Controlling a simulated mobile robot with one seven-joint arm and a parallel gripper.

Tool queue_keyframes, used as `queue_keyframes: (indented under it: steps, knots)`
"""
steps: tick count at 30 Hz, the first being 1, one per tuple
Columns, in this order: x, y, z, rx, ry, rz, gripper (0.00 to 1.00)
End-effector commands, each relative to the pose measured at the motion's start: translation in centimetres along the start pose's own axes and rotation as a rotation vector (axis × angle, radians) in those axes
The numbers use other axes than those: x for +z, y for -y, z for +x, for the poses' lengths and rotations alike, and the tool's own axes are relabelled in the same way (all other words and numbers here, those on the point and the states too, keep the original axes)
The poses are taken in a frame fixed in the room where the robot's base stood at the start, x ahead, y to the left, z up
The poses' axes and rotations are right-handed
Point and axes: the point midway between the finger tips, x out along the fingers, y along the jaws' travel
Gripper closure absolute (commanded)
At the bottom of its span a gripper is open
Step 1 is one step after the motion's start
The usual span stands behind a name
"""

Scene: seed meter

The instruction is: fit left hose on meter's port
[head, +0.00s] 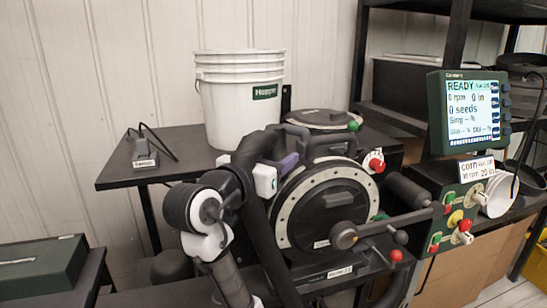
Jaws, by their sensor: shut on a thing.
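The seed meter (325,208) stands on the dark bench, a round black drum with a pale dotted ring facing me. A thick black hose (262,232) rises in front of its left side and bends over near the top. My gripper (277,170), with white housing, is at the meter's upper left, shut on the hose as far as I can see. A purple piece (288,162) shows beside it. The fingertips, the hose's end and the meter's port are hidden or too small to make out, so I cannot tell whether the hose touches the port.
A white bucket (240,104) stands on the dark table (125,178) behind. A green-framed monitor (471,112) reads READY, above a control panel (455,215) at right. A crank arm (385,228) sticks out before the drum. A dark green box (40,264) sits at lower left.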

Motion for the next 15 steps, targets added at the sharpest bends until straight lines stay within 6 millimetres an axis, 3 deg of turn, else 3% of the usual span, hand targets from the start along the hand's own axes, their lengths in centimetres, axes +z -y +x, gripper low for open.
queue_keyframes:
  steps: [1, 2, 7, 15]
  knots:
    - [0.09, -0.01, -0.02, 0.0, -0.002, 0.001, 0.77]
    - [0.07, -0.01, -0.02, 0.0, -0.002, 0.001, 0.46]
    - [0.03, -0.01, -0.02, 0.0, -0.001, 0.001, 0.23]
    - [0.11, 0.02, -0.03, 0.0, 0.001, 0.0, 0.22]
